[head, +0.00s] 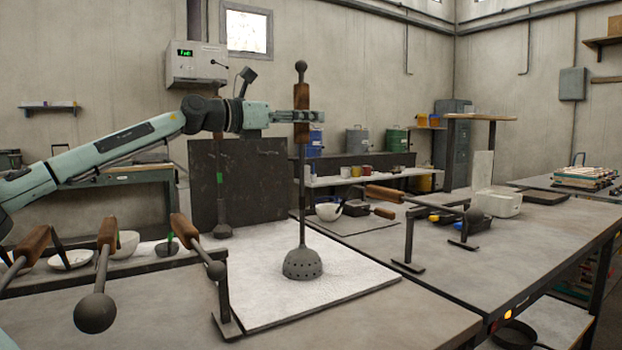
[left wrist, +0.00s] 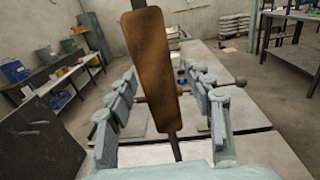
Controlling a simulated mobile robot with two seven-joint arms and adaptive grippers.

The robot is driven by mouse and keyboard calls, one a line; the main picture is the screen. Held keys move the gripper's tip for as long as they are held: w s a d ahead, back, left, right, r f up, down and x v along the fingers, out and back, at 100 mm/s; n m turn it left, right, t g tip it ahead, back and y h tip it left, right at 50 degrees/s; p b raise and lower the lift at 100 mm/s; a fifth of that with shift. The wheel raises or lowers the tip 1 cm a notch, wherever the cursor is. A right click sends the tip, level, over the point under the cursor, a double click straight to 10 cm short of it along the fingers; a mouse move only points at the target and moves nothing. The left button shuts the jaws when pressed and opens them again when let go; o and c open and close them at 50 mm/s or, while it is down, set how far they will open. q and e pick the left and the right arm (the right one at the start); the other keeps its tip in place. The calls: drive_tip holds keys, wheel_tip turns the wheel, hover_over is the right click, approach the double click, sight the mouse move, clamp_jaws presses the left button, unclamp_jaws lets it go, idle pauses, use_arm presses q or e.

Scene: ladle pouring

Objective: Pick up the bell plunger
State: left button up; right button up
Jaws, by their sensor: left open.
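The bell plunger (head: 303,262) stands upright, its dark perforated bell on the white mat (head: 350,281). Its thin rod rises to a wooden handle (head: 301,100) with a small ball on top. My left gripper (head: 308,116) is at the height of the wooden handle. In the left wrist view the handle (left wrist: 152,70) stands tilted between the two open fingers, with gaps visible on both sides. A second upright rod tool with a dark bell-like foot (head: 222,230) and a green mark stands behind it. My right gripper is not in view.
Wooden-handled ball tools, one ending in a dark ball (head: 95,312), lie on a rack at the front left. A dark panel (head: 238,180) stands behind the mat. White bowls (head: 125,244) are at the left. Another rack (head: 409,238) holds a rod at the right.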

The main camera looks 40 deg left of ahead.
use_arm(q)
drive_tip(key=shift+s+r, duration=0.15)
drive_tip(key=shift+s, duration=0.2)
drive_tip(key=shift+c, duration=0.9)
clamp_jaws()
drive_tip(key=shift+a+r, duration=0.1)
drive_tip(key=shift+r, duration=0.05)
